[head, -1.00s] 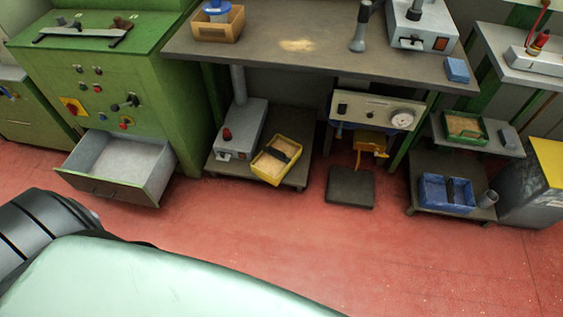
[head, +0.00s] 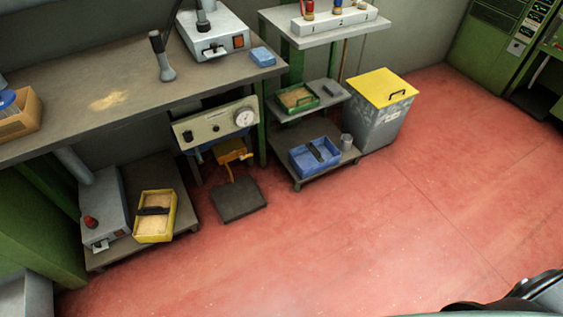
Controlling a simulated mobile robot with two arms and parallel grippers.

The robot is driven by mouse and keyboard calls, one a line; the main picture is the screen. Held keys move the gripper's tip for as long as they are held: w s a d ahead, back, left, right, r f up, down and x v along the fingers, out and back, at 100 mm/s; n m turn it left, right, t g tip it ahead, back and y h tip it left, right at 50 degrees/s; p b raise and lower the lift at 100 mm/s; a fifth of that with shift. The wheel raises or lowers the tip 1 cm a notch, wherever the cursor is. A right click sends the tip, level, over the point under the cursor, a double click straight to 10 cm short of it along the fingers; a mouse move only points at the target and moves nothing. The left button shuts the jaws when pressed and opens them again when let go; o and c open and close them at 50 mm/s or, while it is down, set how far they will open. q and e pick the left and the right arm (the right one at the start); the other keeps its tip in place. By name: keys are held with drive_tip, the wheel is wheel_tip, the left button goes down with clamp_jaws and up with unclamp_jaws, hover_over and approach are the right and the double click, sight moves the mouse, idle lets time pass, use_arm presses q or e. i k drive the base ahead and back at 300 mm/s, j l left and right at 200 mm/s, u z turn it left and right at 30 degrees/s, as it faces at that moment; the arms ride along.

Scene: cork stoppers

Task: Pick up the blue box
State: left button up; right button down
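A blue open box (head: 301,161) with a dark handle bar across its middle stands on a low grey platform right of centre. A small blue block-like item (head: 263,56) lies on the right end of the workbench top. I cannot tell from its look whether it is a closed box. Neither of my grippers is in view.
A grey metal cup (head: 346,142) stands beside the blue open box. A green tray (head: 313,102) is on the shelf above, and a grey bin with a yellow lid (head: 384,88) stands to the right. A yellow box (head: 170,226) is at left. Red floor (head: 400,230) is clear in front.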

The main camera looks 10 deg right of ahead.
sight(308, 160)
drive_tip(key=z, duration=0.25)
drive_tip(key=i+l+z, duration=0.1)
drive_tip(key=i+z, duration=0.15)
drive_tip(key=z, duration=0.15)
drive_tip(key=i+z, duration=0.25)
drive_tip(key=z, duration=0.2)
drive_tip(key=i+j+z, duration=0.1)
drive_tip(key=z, duration=0.3)
drive_tip(key=i, duration=0.1)
